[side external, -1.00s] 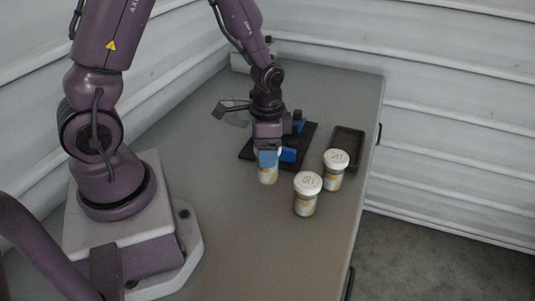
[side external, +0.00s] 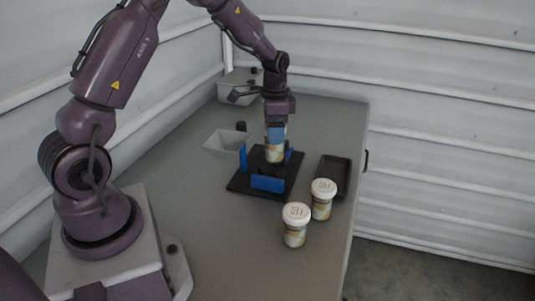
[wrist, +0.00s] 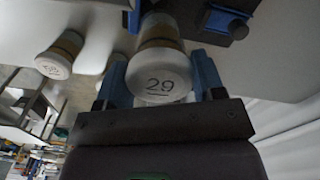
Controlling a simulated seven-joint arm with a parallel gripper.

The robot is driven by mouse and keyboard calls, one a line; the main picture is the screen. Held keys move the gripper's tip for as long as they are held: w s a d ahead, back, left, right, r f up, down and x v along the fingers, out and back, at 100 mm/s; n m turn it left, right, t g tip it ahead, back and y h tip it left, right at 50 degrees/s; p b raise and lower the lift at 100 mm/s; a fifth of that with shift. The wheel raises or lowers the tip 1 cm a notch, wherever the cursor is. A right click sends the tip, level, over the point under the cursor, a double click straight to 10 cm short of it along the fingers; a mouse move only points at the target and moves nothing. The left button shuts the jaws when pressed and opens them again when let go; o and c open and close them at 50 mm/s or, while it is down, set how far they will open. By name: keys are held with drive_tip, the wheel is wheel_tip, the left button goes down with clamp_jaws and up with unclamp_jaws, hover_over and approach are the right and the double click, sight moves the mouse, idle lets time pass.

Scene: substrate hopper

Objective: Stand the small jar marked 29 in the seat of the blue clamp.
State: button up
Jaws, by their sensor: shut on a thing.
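My gripper (side external: 276,134) is shut on the jar marked 29 (side external: 274,154), which has a white lid and a pale, brownish body. In the wrist view, the lid marked 29 (wrist: 160,84) sits between the blue fingertips of my gripper (wrist: 161,80). The jar is upright over the middle of the blue clamp (side external: 268,183), whose blue blocks stand on a black base plate (side external: 239,184). Part of the clamp (wrist: 222,20) shows in the wrist view. The jar's bottom is near the seat; I cannot tell whether it touches.
Two other white-lidded jars stand at the front right, a nearer one (side external: 295,226) and a farther one (side external: 322,200). A black tray (side external: 333,172) lies right of the clamp. A grey bin (side external: 228,143) stands left and another (side external: 238,84) at the back.

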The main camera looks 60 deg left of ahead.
drive_tip(key=shift+w+a+r, duration=0.15)
drive_tip(key=shift+w+a, duration=0.1)
drive_tip(key=shift+a, duration=0.2)
drive_tip(key=shift+w+a+r, duration=0.15)
drive_tip(key=shift+w+a, duration=0.05)
drive_tip(key=shift+a, duration=0.2)
drive_tip(key=shift+a+f, duration=0.1)
drive_tip(key=shift+f, duration=3.8)
drive_tip(key=shift+f, duration=0.2)
drive_tip(key=o, duration=0.9)
drive_tip(key=shift+r, duration=0.1)
